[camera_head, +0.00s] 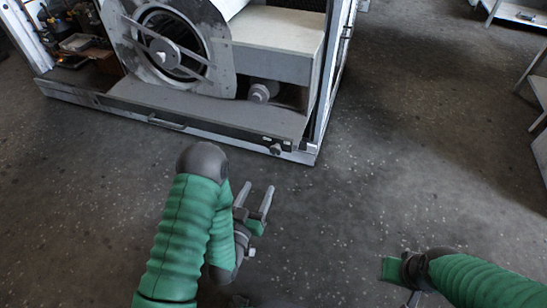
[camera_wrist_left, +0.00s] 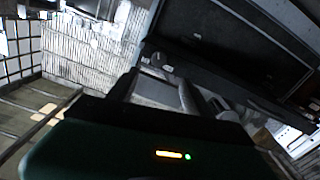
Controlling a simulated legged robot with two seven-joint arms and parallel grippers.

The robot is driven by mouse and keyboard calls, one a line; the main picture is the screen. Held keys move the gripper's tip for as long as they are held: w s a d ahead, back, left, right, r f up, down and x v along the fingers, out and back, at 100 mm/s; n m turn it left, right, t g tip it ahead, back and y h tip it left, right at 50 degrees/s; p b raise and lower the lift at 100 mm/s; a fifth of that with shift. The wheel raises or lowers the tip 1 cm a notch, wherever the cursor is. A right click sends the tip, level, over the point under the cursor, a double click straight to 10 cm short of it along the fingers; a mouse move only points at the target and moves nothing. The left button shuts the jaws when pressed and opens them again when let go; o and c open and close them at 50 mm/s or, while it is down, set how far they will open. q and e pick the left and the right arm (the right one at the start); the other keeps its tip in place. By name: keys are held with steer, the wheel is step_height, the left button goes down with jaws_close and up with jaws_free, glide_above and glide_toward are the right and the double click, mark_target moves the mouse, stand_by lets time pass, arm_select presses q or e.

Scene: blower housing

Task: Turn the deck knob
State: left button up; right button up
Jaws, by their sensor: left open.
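The deck knob (camera_head: 275,149) is a small dark knob on the front strip of the blower housing's deck, near its right corner. A small dark round knob (camera_wrist_left: 158,58) also shows on a dark panel in the left wrist view. My left gripper (camera_head: 256,191) is open and empty, its two grey fingers apart and pointing toward the housing. It is below the knob in the picture and apart from it. My right gripper (camera_head: 413,296) is at the lower right, far from the knob; its fingers are mostly out of frame.
The blower housing (camera_head: 272,60) has a round fan opening (camera_head: 172,45) and a low deck (camera_head: 210,112). A bar handle (camera_head: 167,124) is on its front edge. Shelves with clutter stand at the far left, light metal racks at the right. The speckled floor is clear.

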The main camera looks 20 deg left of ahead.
mark_target(275, 153)
arm_select(q)
steer(key=w+b, duration=0.2)
steer(key=w, duration=0.2)
steer(key=w+b, duration=0.2)
steer(key=w, duration=0.3)
steer(key=w+b, duration=0.2)
steer(key=w, duration=0.3)
steer(key=shift+d, duration=0.3)
steer(key=shift+w, duration=0.45)
jaws_close()
arm_select(e)
steer(key=x, duration=0.2)
steer(key=s+x, duration=0.1)
steer(key=x, duration=0.1)
steer(key=shift+f, duration=0.25)
